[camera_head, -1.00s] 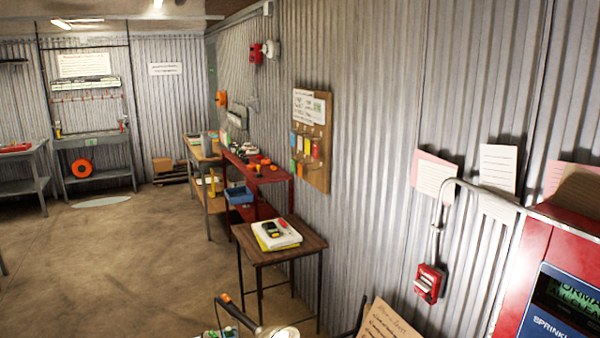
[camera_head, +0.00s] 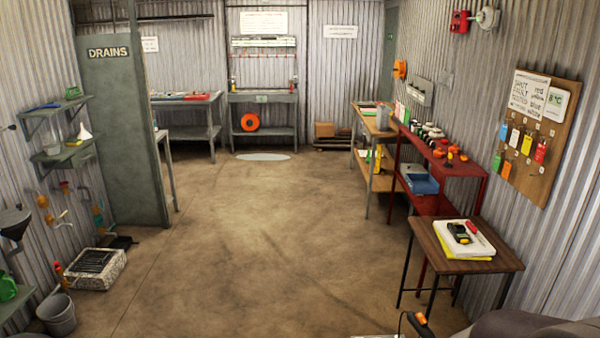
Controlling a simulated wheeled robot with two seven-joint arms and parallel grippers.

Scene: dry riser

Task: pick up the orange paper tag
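A wooden tag board (camera_head: 560,118) hangs on the corrugated wall at the right, with small coloured paper tags on hooks in two rows. A tag that looks orange (camera_head: 506,170) hangs in the lower row, beside a green tag (camera_head: 496,163). The upper row holds blue, yellow and orange to red tags, including a red one (camera_head: 541,152). The tags are small, so their exact colours are hard to tell. Neither of my grippers can be made out in the view.
A small wooden table (camera_head: 450,262) with a meter on papers stands below the board. A red shelf bench (camera_head: 470,168) stands beyond it. A dark rounded shape (camera_head: 530,328) fills the lower right corner. The floor (camera_head: 260,250) in the middle is open.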

